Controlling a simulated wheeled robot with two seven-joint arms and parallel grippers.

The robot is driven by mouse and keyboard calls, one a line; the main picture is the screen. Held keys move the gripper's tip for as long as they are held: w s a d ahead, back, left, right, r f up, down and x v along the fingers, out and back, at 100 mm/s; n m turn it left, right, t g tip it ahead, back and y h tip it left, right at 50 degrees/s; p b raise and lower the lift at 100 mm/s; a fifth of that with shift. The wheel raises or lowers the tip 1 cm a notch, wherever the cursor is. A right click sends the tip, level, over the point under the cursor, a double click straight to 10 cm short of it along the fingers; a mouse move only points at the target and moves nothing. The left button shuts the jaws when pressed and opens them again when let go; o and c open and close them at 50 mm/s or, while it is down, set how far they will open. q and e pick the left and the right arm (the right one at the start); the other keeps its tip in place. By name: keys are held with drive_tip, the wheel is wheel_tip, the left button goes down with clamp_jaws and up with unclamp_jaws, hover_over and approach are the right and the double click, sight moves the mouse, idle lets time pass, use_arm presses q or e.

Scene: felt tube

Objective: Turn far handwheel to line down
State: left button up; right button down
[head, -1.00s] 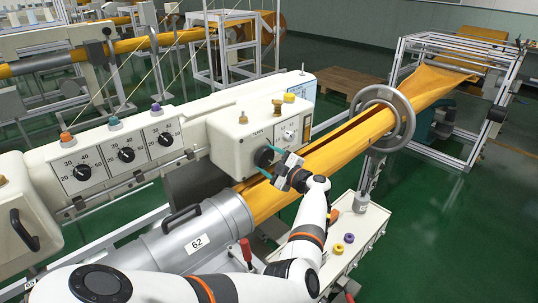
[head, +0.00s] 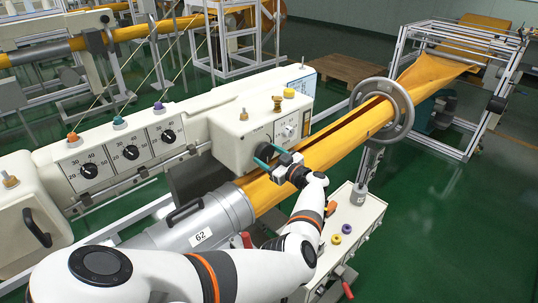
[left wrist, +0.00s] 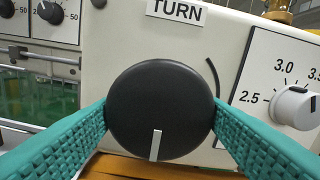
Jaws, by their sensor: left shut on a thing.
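The handwheel is a round black knob (left wrist: 160,95) under the TURN label on a cream machine box. Its white line points almost straight down in the left wrist view. My left gripper (left wrist: 161,112) is shut on the knob, with one teal finger against each side of the rim. In the head view my left gripper (head: 264,156) is at the front face of the box (head: 235,145), and the fingers partly cover the knob there. My right gripper is not in view.
A yellow felt tube (head: 345,140) runs just right of my left gripper, through a grey ring (head: 408,112). A white dial (left wrist: 294,106) sits right of the knob. Several smaller black dials (head: 130,153) are on the panel to the left. A grey cylinder (head: 210,222) lies below.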

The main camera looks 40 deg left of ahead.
use_arm(q)
drive_tip(key=shift+f, duration=0.1)
idle(0.4)
drive_tip(key=o, duration=1)
drive_tip(key=shift+d, duration=0.1)
